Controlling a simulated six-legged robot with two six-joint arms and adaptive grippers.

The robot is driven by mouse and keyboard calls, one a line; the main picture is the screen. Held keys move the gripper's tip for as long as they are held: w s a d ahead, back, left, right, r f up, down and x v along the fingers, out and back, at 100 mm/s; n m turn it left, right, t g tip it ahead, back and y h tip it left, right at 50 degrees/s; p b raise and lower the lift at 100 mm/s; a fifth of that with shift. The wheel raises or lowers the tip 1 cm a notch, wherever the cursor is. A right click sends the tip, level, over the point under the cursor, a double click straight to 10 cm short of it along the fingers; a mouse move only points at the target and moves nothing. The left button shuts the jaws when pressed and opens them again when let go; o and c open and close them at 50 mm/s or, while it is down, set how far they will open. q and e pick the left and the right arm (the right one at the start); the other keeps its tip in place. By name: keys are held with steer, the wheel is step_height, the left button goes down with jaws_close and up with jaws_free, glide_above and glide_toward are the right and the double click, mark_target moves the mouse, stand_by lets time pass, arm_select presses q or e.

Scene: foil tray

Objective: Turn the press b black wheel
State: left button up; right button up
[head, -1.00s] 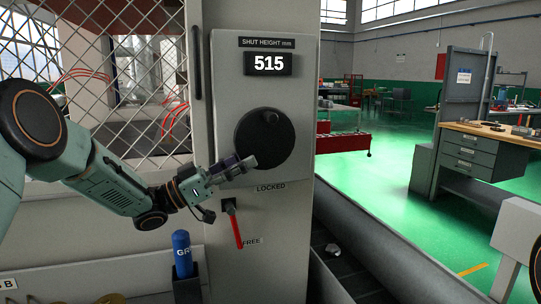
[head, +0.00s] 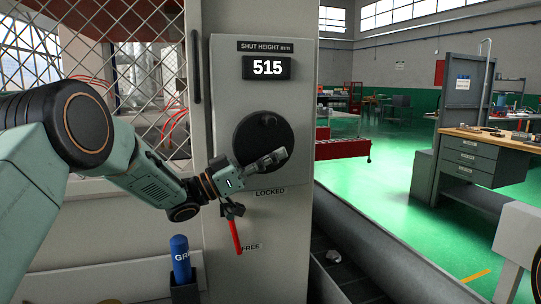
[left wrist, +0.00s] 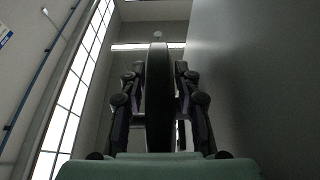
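The black wheel (head: 252,132) is on the front of the grey press column, below a display (head: 268,68) reading 515. A small knob stands near its top. My left gripper (head: 275,158) is at the wheel's lower right edge and covers part of it. In the left wrist view the wheel (left wrist: 158,95) shows edge-on between my two fingers (left wrist: 160,100), with narrow gaps seeming to show beside it. The gripper looks open around the rim; touch is unclear. My right gripper is in neither view.
A red lever (head: 235,236) below the wheel points down toward the FREE label, close under my left wrist. A blue cylinder (head: 180,258) stands at the lower left. Wire mesh (head: 130,60) is behind my left arm. Open green floor lies to the right.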

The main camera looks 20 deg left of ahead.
arm_select(q)
jaws_close()
stand_by(0.3)
steer(key=shift+y+p, duration=0.3)
steer(key=shift+p, duration=0.55)
steer(key=g+y+p, duration=0.2)
steer(key=p, duration=0.6)
steer(key=s+a+g+y+p, duration=0.1)
steer(key=y+p, duration=0.2)
steer(key=p, duration=0.6)
steer(key=a+g+y+p, duration=0.1)
steer(key=g+y+p, duration=0.1)
steer(key=p, duration=0.7)
steer(key=shift+s+g+y, duration=0.3)
steer(key=shift+s+y, duration=0.05)
steer(key=shift+y, duration=0.05)
steer(key=shift+a+f+g+y+p, duration=0.15)
steer(key=shift+g+y+p, duration=0.2)
steer(key=shift+p, duration=0.9)
